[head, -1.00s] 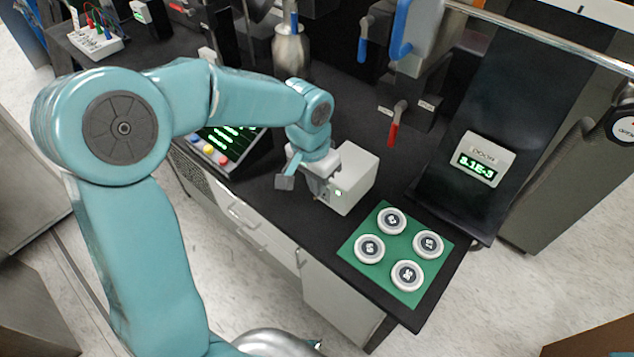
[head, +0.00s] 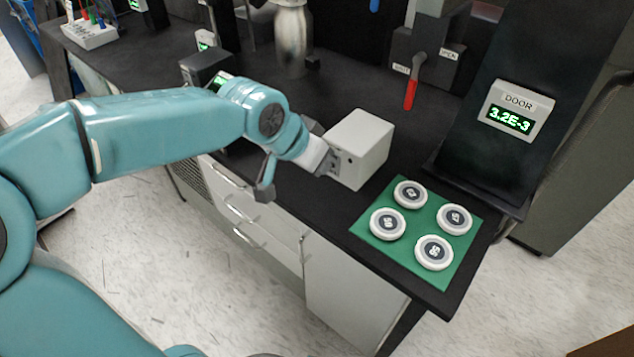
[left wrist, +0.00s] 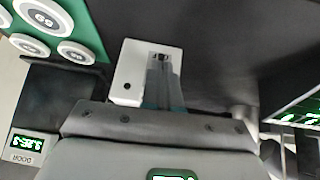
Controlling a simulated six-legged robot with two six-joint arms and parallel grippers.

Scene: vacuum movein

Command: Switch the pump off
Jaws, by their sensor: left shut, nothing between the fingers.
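A white box (head: 362,140) stands on the black bench near its front edge, with small dark spots on the face toward my arm. It also shows in the left wrist view (left wrist: 135,65), with a slot-like fitting near the fingertips. I take it for the pump's switch box; no label is readable. My left gripper (head: 332,163) is shut and empty, with its tips at that face. In the left wrist view the closed fingers (left wrist: 162,72) partly hide the fitting, so its position and any contact are unclear. My right gripper is not in view.
A green mat (head: 401,254) with several round white numbered discs lies right of the box. A DOOR display (head: 513,115) reads about 3.2E-3. A red-handled lever (head: 412,82) and a metal vessel (head: 291,38) stand behind. White drawers (head: 245,210) are below.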

